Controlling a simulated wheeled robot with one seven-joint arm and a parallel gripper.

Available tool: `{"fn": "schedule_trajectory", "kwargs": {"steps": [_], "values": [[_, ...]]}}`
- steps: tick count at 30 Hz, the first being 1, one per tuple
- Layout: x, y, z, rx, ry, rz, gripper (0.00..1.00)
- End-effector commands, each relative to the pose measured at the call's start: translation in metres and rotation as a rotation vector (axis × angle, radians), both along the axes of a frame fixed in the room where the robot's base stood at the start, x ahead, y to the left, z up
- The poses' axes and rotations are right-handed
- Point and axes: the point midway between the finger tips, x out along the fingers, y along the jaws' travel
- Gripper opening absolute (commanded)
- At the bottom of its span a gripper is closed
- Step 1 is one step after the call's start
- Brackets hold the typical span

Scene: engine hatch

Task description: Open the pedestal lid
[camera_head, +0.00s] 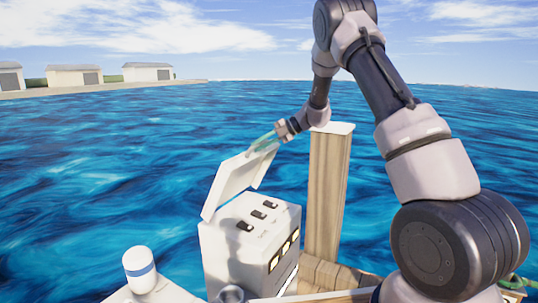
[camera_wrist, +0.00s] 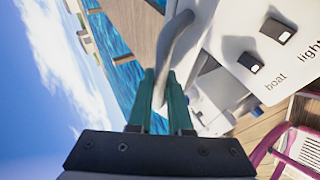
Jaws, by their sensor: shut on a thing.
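The white pedestal (camera_head: 228,255) stands at the lower middle of the head view. Its lid (camera_head: 235,183) is raised and tilted up steeply from the left side of the top, baring several dark switches. My gripper (camera_head: 262,143) is at the lid's upper right edge. In the wrist view, the green fingers of my gripper (camera_wrist: 163,90) are closed around a pale grey curved piece (camera_wrist: 178,40), which looks like part of the lid. The pedestal's top shows there too, with switches and the words "boat" and "light" (camera_wrist: 300,60). The exact grip contact is partly hidden by the fingers.
A wooden post (camera_head: 328,195) with a white cap stands right of the pedestal, close to my arm. A white bollard with a blue band (camera_head: 140,270) is at the lower left. A magenta tubular frame (camera_wrist: 285,150) shows in the wrist view. Open water lies behind.

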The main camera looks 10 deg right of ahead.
Motion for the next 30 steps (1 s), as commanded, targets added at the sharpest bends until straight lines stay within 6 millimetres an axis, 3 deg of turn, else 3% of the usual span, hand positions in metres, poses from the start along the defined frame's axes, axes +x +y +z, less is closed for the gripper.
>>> {"fn": "schedule_trajectory", "kwargs": {"steps": [18,19,21,30], "values": [[0.0071,0.0108,0.0066,0.001,0.0,0.002,0.0],[0.0071,0.0108,0.0066,0.001,0.0,0.002,0.21],[0.007,0.0108,0.0065,0.001,0.0,0.002,0.47],[0.0068,0.0103,0.0056,0.0,0.001,0.002,0.47]]}}
